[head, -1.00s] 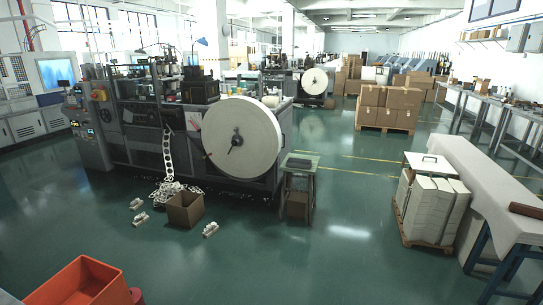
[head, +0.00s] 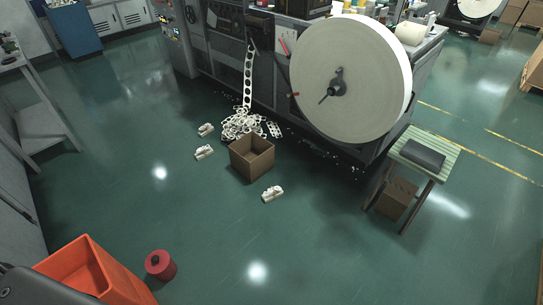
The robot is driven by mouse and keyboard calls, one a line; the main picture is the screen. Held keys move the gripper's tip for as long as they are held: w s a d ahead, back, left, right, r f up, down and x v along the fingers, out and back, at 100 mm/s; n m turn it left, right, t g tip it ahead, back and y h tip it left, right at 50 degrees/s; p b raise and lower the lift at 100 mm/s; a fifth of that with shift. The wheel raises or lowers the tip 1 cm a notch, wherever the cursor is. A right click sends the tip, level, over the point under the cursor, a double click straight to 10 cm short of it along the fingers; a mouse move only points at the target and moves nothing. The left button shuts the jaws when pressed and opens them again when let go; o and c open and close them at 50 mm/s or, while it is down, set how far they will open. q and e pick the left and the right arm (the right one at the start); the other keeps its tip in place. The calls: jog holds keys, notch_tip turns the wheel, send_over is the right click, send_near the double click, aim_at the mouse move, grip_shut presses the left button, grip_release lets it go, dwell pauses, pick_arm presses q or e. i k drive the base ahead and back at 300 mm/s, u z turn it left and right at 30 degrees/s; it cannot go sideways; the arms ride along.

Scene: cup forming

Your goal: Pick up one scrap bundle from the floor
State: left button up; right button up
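Three small white scrap bundles lie on the green floor in the head view. One scrap bundle (head: 206,129) is left of the scrap pile, a second scrap bundle (head: 204,152) lies just nearer, and a third scrap bundle (head: 272,193) lies right of and nearer than the open cardboard box (head: 252,158). A loose pile of white punched scrap (head: 240,125) lies behind the box, under a hanging punched strip (head: 248,80). Neither of my grippers shows. A dark shape at the bottom left corner may be part of my arm; I cannot tell.
An orange bin (head: 92,272) stands at bottom left with a red round object (head: 160,265) beside it. The machine with its big white paper roll (head: 350,70) stands behind. A small stool (head: 425,155) is at right.

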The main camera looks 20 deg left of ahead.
aim_at(273, 195)
jog(key=u, duration=0.2)
jog(key=i, duration=1.85)
jog(key=u, duration=0.15)
